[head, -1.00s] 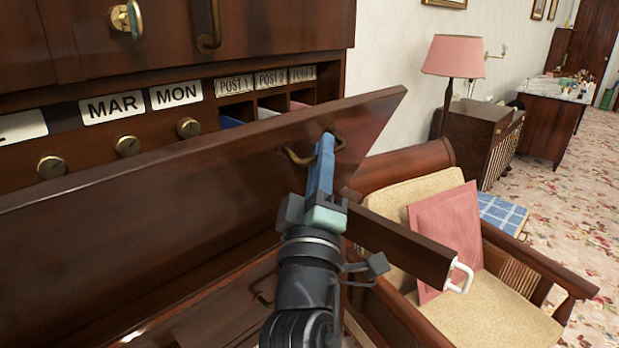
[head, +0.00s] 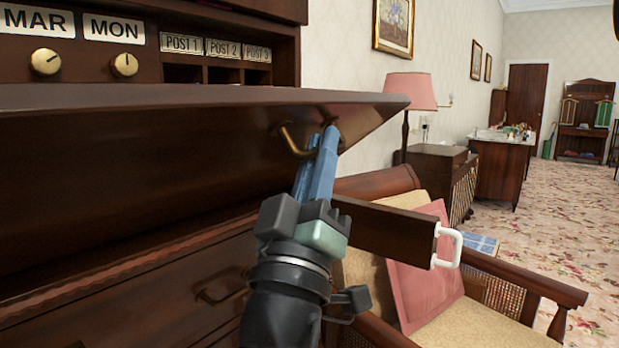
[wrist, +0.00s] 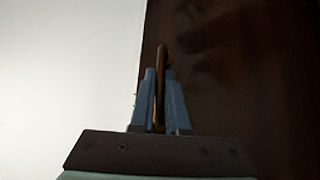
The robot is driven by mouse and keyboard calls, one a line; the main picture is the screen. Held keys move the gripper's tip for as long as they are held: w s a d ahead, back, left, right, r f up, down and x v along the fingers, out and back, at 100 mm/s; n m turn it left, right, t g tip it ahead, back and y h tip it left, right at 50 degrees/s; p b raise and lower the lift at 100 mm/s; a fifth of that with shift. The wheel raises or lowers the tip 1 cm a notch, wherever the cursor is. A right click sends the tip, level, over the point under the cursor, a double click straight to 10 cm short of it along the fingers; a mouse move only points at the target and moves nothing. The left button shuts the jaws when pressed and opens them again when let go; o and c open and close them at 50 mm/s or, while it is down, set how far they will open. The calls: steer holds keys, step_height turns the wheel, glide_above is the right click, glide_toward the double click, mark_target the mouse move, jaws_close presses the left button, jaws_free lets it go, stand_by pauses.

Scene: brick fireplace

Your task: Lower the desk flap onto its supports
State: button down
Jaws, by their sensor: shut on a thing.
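The desk flap (head: 130,150) is a dark wooden panel in the head view, tilted, with its outer face towards me. My gripper (head: 322,150) is shut on the curved brass handle (head: 288,143) near the flap's right end. The wrist view shows the handle (wrist: 162,60) between the blue fingers of my gripper (wrist: 160,95). A pulled-out wooden support (head: 385,232) with a white end handle (head: 449,246) juts out below the flap at the right. The flap is apart from this support. Any support at the left is out of view.
An armchair (head: 350,188) with a pink cushion (head: 425,270) stands close to the right, by the support. Drawers (head: 130,285) lie below the flap. A lamp (head: 409,90) stands behind. Flowered carpet (head: 560,220) is open at the far right.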

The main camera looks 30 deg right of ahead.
step_height(320, 180, down, 15)
steer(key=s+m+b, duration=0.1)
steer(key=b, duration=1.4)
steer(key=shift+s+d+r+g+h, duration=0.2)
steer(key=shift+s+d+g+h, duration=0.1)
steer(key=shift+s+h, duration=0.1)
steer(key=c, duration=0.9)
jaws_free()
steer(key=shift+s, duration=0.1)
steer(key=b+v, duration=0.3)
steer(key=v, duration=1)
steer(key=shift+w, duration=0.2)
